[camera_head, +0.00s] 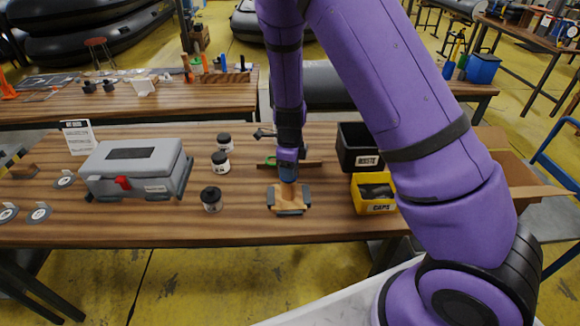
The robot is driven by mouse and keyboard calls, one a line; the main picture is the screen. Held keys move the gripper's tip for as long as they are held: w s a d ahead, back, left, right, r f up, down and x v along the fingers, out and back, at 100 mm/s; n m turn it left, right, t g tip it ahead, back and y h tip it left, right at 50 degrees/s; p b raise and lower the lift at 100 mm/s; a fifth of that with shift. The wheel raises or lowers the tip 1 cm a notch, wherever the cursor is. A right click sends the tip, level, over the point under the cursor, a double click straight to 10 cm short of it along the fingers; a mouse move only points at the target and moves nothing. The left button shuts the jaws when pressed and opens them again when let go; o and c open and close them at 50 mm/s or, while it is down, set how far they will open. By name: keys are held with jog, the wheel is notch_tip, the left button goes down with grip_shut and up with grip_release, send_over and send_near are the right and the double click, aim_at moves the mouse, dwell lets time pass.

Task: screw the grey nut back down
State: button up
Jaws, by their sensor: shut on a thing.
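My gripper (287,173) points down over a small orange-brown wooden stand (289,206) with dark grey clamp pieces at its sides, near the front middle of the table. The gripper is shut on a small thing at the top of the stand. That thing, which I take to be the grey nut, is mostly hidden by the fingers, so its thread and how far down it sits cannot be seen.
The wooden table (240,230) also holds a grey toolbox (135,163), several dark-lidded jars (211,199), a black waste bin (359,148) and a yellow caps bin (373,195). A green-handled tool lies behind the stand. Bare tabletop lies between the jars and the stand.

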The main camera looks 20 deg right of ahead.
jog(key=m, duration=0.5)
jog(key=shift+a+m, duration=0.1)
jog(key=shift+m, duration=0.2)
jog(key=o, duration=1)
jog(key=shift+o, duration=0.2)
jog(key=shift+r, duration=0.15)
jog(key=shift+r, duration=3.9)
